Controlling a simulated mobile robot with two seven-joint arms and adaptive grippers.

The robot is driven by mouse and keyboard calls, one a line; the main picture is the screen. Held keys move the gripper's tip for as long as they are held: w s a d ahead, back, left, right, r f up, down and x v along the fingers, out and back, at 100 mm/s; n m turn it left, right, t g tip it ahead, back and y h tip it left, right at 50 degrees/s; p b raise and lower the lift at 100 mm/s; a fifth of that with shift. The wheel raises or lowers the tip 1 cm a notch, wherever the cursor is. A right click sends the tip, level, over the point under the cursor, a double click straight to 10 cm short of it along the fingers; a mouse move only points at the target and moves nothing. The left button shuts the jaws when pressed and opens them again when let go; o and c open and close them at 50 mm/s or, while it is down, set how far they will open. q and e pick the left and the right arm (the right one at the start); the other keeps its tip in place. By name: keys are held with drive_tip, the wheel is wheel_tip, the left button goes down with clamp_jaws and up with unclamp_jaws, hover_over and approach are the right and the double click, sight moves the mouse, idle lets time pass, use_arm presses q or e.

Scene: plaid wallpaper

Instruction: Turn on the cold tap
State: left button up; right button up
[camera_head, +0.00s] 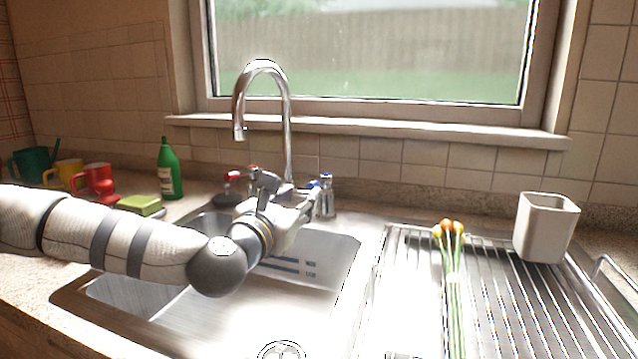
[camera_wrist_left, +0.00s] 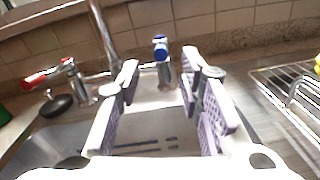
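The cold tap (camera_head: 326,198) is a chrome post with a blue top and a blue-ended lever, standing right of the tall chrome spout (camera_head: 288,120). In the left wrist view the cold tap (camera_wrist_left: 163,70) stands between and beyond the two finger tips, its blue lever end facing me. My left gripper (camera_head: 288,189) is over the back of the sink, close in front of the taps. Its fingers (camera_wrist_left: 160,72) are spread apart with nothing held between them. Contact with the tap cannot be told. No water shows at the spout. My right gripper is not in view.
The red-ended hot tap (camera_head: 233,176) is left of the spout, its lever pointing left. Mugs, a green bottle (camera_head: 168,172) and a sponge (camera_head: 140,204) stand at the left. A drainer rack (camera_head: 520,300) with flowers (camera_head: 452,270) and a pale cup (camera_head: 546,228) is at the right.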

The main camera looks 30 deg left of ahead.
sight(315, 185)
use_arm(q)
drive_tip(key=x, duration=0.8)
drive_tip(key=shift+w+f+b, duration=0.15)
drive_tip(key=shift+w+b, duration=0.15)
drive_tip(key=shift+w, duration=0.05)
clamp_jaws()
